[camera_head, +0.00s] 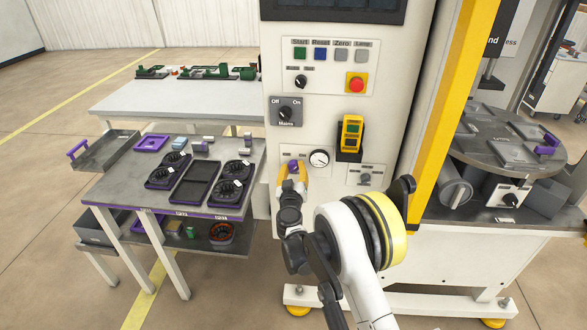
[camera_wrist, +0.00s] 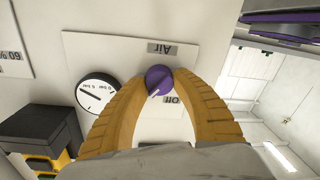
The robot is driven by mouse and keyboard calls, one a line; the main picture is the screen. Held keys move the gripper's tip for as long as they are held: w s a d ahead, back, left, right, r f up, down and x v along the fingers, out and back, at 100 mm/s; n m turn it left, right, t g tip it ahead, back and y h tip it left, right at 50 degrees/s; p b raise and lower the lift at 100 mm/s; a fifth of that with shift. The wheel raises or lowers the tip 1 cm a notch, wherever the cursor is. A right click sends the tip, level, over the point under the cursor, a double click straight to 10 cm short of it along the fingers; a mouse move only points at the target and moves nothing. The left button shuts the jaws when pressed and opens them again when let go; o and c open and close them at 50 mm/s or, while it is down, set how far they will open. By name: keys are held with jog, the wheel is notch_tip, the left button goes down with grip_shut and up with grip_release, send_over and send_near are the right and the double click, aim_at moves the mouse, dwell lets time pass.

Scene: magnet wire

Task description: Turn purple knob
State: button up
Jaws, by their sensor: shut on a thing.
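The purple knob (camera_head: 292,165) is on the lower front panel of the white cabinet, left of a round gauge (camera_head: 319,158). In the wrist view the purple knob (camera_wrist: 159,80) sits between the words "Air" and "Off", with a light pointer mark on its lower left side. My gripper (camera_head: 292,168) is at the panel, and its yellow fingers close around the knob from both sides. In the wrist view the fingertips of my gripper (camera_wrist: 160,82) touch the knob's two sides. The gauge (camera_wrist: 98,92) is left of the fingers there.
Above are a Mains switch (camera_head: 285,112), a red emergency button (camera_head: 356,83) and several coloured buttons. A yellow pendant (camera_head: 351,130) hangs right of the gauge. A grey table (camera_head: 130,190) with black trays stands left. A yellow post (camera_head: 455,100) and round table (camera_head: 500,150) are right.

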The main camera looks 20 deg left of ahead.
jog(key=n, duration=0.7)
jog(key=shift+n, duration=0.3)
jog(key=n, duration=0.4)
jog(key=shift+a+h, duration=0.1)
jog(key=shift+h, duration=0.2)
jog(key=shift+n+g, duration=0.3)
jog(key=shift+n, duration=1.3)
jog(key=o, duration=1.2)
